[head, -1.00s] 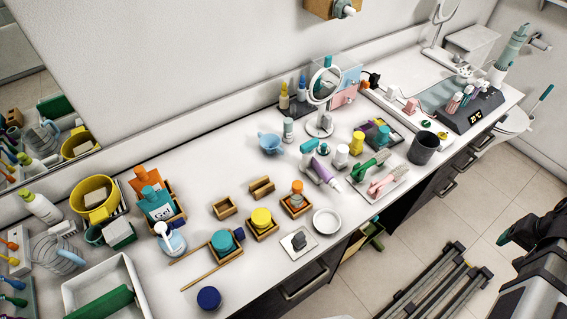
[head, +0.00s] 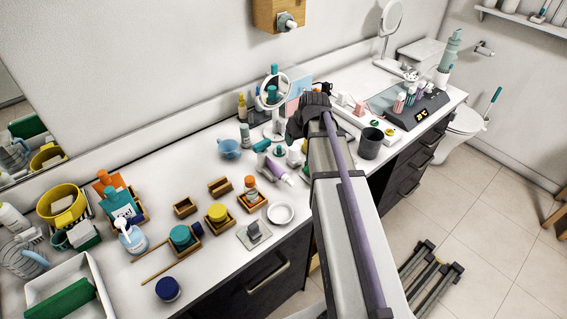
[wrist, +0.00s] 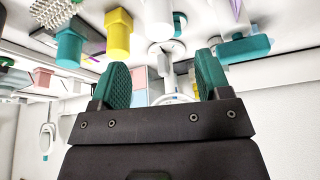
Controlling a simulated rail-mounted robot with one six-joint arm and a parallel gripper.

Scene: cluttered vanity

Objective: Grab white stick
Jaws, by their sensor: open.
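My gripper (wrist: 165,72) is open, its two teal finger pads apart and nothing held between them. A white upright cylinder (wrist: 159,18) shows beyond the fingertips in the wrist view, apart from both pads; I cannot tell whether it is the white stick. A thin stick-like white thing is not clearly made out elsewhere. In the head view my arm reaches over the counter toward the round mirror (head: 289,92); the dark wrist hides the fingertips and part of the items there.
A yellow bottle (wrist: 119,34), a teal-handled brush (wrist: 71,44) and a teal-capped item (wrist: 243,48) stand around the fingers. A purple tube (head: 277,170) and white dish (head: 281,213) lie left of my arm. A dark cup (head: 370,145) stands right of it.

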